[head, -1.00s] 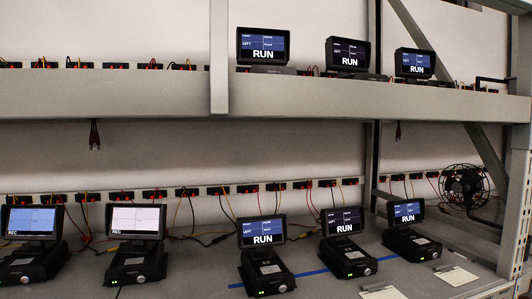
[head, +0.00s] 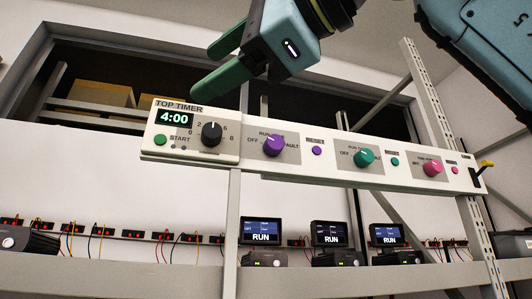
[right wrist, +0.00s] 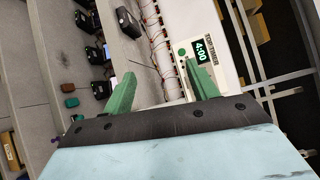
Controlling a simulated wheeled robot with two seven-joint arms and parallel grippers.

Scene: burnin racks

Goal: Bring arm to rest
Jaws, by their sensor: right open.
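My right gripper (head: 212,67) is at the upper middle of the head view, with green fingers spread apart and nothing between them. It is just above the left end of the control panel (head: 322,178), close to the top timer (head: 174,118), which reads 4:00. In the right wrist view, the open green fingers (right wrist: 160,90) show with the timer display (right wrist: 200,50) beyond the right finger. I cannot tell whether that finger touches the panel. My left gripper is in neither view.
The panel carries a black dial (head: 211,134) and purple, teal and pink knobs, with a yellow-tipped lever (head: 487,164) at its right end. Below, several RUN monitors (head: 261,231) stand on the rack shelf (head: 330,280). An upright post (head: 430,100) rises at right.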

